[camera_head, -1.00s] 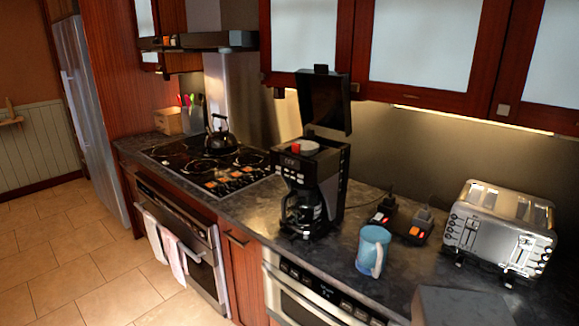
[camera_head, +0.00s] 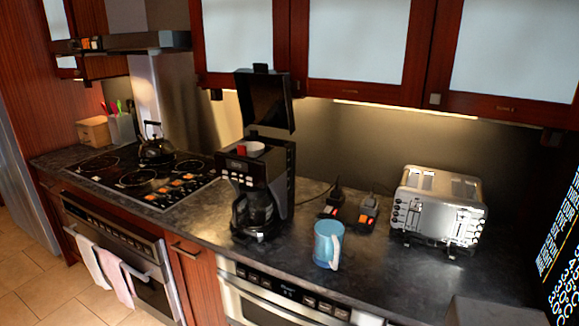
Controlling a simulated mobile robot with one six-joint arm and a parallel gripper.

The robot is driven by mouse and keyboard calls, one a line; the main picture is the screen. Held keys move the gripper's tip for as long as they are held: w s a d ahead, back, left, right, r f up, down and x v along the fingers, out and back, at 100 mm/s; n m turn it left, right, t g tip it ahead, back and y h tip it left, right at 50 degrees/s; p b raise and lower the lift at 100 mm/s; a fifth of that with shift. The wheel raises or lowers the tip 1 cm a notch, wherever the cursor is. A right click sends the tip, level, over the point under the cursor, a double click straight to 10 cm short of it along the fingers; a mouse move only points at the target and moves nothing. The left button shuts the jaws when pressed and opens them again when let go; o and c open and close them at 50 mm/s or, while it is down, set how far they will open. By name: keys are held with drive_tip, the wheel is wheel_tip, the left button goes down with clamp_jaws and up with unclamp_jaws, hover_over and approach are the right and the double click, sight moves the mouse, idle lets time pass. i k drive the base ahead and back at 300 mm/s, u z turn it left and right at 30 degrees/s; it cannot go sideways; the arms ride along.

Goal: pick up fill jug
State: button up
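A light blue jug (camera_head: 327,245) with a pale handle stands upright on the dark countertop (camera_head: 385,270), near its front edge. I take it to be the fill jug. It is right of the black coffee maker (camera_head: 262,185), with a gap between them, and left of the toaster. The coffee maker's lid stands open, and a glass carafe (camera_head: 254,212) sits in its lower part. My gripper is not in view, so its state is not shown.
A silver toaster (camera_head: 437,208) stands to the right. Small dark items with orange parts (camera_head: 366,212) lie behind the jug. A kettle (camera_head: 155,148) stands on the cooktop (camera_head: 130,180) at left. Upper cabinets (camera_head: 357,45) hang above.

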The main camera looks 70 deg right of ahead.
sight(329, 227)
drive_tip(key=u, duration=0.45)
drive_tip(key=k, duration=0.15)
drive_tip(key=z, duration=2.2)
drive_tip(key=k, duration=0.85)
drive_tip(key=u, duration=0.2)
drive_tip(key=i, duration=0.85)
drive_tip(key=z, duration=0.05)
